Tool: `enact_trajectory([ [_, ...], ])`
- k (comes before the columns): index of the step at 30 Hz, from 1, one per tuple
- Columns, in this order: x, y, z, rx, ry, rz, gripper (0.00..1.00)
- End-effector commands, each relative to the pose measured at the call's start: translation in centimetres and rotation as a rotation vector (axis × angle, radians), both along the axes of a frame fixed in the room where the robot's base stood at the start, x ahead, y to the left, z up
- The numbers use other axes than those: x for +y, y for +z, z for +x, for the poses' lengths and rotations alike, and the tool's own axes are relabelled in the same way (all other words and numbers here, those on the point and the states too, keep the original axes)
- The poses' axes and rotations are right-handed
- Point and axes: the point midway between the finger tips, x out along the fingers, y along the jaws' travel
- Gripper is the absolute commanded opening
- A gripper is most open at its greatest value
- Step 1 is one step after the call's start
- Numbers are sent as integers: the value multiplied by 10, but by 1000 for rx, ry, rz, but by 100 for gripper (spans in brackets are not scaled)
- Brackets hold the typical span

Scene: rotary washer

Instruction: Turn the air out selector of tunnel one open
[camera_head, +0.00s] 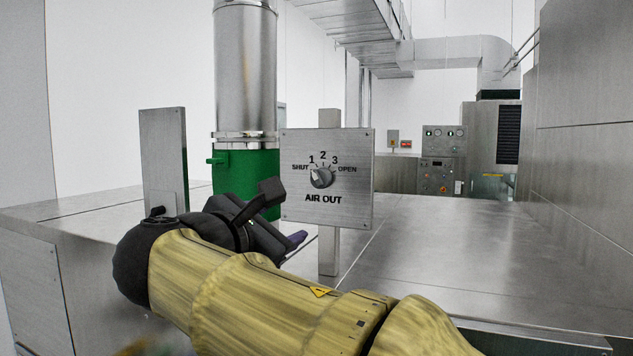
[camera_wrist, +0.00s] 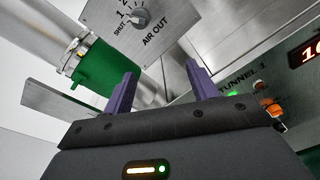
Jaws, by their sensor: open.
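The air out selector (camera_head: 322,177) is a round grey knob on a square metal panel (camera_head: 355,212) marked SHUT, 1, 2, 3, OPEN and AIR OUT. Its pointer appears to face up and left, towards the SHUT and 1 side. The knob also shows at the top of the wrist view (camera_wrist: 139,17), tilted. My gripper (camera_head: 297,239) is below and left of the knob, apart from it. In the wrist view its two purple fingers (camera_wrist: 161,75) are spread with nothing between them.
A metal post holds the panel above a broad steel surface (camera_head: 440,235). A steel pipe with a green base (camera_head: 232,175) stands left of the panel, near a metal plate (camera_head: 163,160). The wrist view shows a TUNNEL 1 panel (camera_wrist: 243,80) with lit buttons and a red display.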

Motion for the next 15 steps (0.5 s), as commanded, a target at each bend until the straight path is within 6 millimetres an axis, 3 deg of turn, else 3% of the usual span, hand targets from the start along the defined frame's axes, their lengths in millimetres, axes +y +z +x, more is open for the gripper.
enact_trajectory([
  [1,6,25,-8,-37,5,-26,58],
  [3,9,39,-14,-65,1,-49,58],
  [15,8,41,-13,-73,-1,-57,58],
])
